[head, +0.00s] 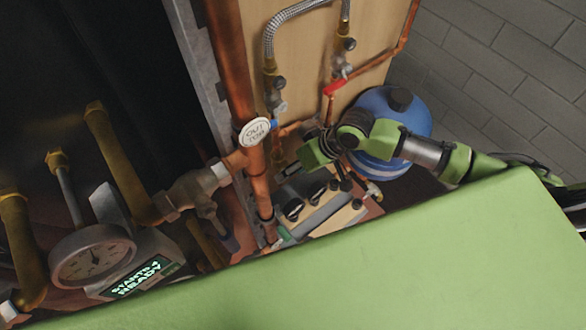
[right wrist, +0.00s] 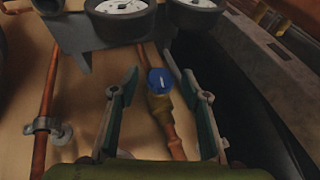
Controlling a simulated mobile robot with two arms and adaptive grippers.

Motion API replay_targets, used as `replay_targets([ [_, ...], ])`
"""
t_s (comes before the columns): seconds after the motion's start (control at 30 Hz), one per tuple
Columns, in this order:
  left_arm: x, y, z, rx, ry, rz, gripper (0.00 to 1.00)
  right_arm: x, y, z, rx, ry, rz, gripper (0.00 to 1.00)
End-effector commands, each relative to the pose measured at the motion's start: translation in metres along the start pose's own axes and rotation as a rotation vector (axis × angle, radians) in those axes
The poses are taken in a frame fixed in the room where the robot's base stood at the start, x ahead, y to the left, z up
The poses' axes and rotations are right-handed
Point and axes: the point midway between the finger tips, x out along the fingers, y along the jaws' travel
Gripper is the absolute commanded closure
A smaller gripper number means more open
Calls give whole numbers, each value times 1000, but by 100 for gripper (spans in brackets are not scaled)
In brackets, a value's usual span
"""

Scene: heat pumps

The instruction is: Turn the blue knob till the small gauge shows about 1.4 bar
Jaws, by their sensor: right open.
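The blue knob (right wrist: 161,80) shows in the right wrist view, on a brass valve fitting (right wrist: 160,105) in a copper pipe. A white line marks its face. My right gripper (right wrist: 160,74) is open, with one finger on each side of the knob in the picture; I cannot tell whether it touches. Two round gauges, one at top middle (right wrist: 121,6) and one to its right (right wrist: 194,3), are cut off by the top edge, so their readings are hidden. In the head view my right gripper (head: 288,170) reaches down beside the wooden panel. My left gripper is not in view.
Copper pipes (head: 258,190) and the wooden panel (head: 310,60) surround the right gripper. A blue tank (head: 415,115) stands behind the arm. A large dial (head: 93,255) and a lit display (head: 138,277) are at lower left. A green surface (head: 330,270) fills the front.

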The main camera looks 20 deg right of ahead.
Motion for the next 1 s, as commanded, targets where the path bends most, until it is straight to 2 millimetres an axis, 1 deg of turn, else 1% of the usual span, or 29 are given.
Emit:
replay_targets([
  [0.1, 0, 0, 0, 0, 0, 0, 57, 0, 0, 0, 0, 0, 0, 57],
  [0.13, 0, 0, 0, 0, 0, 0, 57, 0, 0, 0, 0, 0, 0, 63],
  [0.17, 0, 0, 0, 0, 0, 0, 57, 0, 0, 0, 0, 0, 0, 70],
  [0.2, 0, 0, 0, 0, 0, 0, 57, 0, 0, 0, 0, 0, 0, 81],
  [0.27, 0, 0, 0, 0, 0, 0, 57, 0, 0, 0, 0, 0, 0, 96],
  [0.53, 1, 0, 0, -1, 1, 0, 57, 0, 1, 0, 5, 0, -9, 96],
  [0.77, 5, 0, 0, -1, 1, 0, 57, 1, 4, 0, 42, 1, -87, 96],
  [0.87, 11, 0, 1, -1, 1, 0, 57, 2, 6, 1, 69, 1, -150, 96],
  [1.0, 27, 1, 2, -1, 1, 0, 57, 6, 9, 1, 113, 4, -254, 96],
])
